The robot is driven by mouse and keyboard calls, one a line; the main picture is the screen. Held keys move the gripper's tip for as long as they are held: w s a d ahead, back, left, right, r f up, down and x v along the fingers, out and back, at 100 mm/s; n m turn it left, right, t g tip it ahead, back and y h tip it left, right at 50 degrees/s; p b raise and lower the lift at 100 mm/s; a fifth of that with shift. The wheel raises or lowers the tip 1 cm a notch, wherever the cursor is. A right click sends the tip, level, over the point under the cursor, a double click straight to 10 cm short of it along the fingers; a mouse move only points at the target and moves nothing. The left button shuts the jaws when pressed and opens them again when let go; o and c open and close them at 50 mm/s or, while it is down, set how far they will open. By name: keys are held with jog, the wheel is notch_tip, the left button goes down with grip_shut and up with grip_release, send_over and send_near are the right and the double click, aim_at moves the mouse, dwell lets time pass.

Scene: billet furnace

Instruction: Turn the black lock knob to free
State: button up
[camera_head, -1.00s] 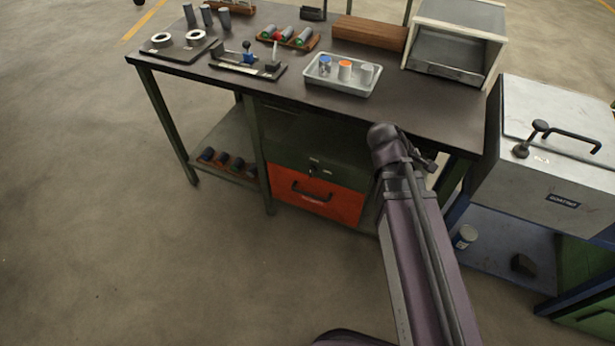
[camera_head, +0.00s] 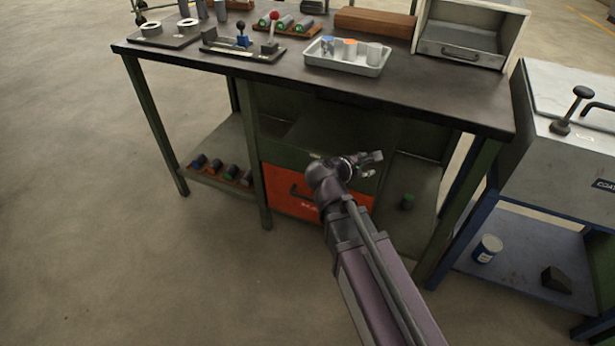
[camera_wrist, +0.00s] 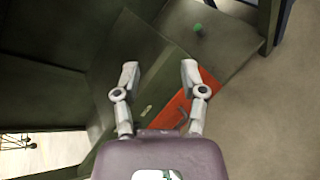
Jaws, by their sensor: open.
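The red-orange drawer (camera_head: 288,190) sits under the workbench, below a green panel (camera_head: 285,150) with a small pale label. Its dark handle (camera_head: 298,192) shows beside my arm. The drawer also shows in the wrist view (camera_wrist: 205,82), partly behind the right finger. I cannot make out the black lock knob in either current view; my arm covers part of the panel and drawer in the head view. My gripper (camera_head: 374,163) is in front of the cabinet, pointing right. In the wrist view my gripper (camera_wrist: 160,70) has its fingers spread, with nothing between them.
The workbench top (camera_head: 290,85) overhangs the drawer. A grey tray (camera_head: 348,58) with cups is on the bench. A blue-framed stand (camera_head: 520,250) with a metal box is at right. The floor at left is clear.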

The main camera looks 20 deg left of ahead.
aim_at(313, 159)
jog(key=s+a+f+n+t+y+b, duration=0.2)
jog(key=a+f+n+b, duration=0.4)
jog(key=a+b, duration=0.3)
jog(key=s+a+f+n+t+y+b, duration=0.2)
jog(key=s+a+f+n+t+b, duration=0.2)
jog(key=a+b, duration=0.5)
notch_tip(313, 159, down, 3)
jog(key=shift+a+f+n+y+b, duration=0.1)
jog(key=shift+a+n+y+b, duration=0.25)
jog(key=shift+n+b, duration=0.5)
jog(key=shift+w, duration=0.2)
jog(key=shift+w+d, duration=0.2)
jog(key=shift+w, duration=2.05)
jog(key=shift+w+d, duration=0.2)
jog(key=shift+w, duration=2.05)
jog(key=shift+w+d, duration=0.2)
jog(key=shift+w, duration=2.05)
grip_shut()
jog(key=shift+w+a, duration=0.15)
jog(key=shift+a, duration=0.25)
jog(key=shift+d, duration=0.3)
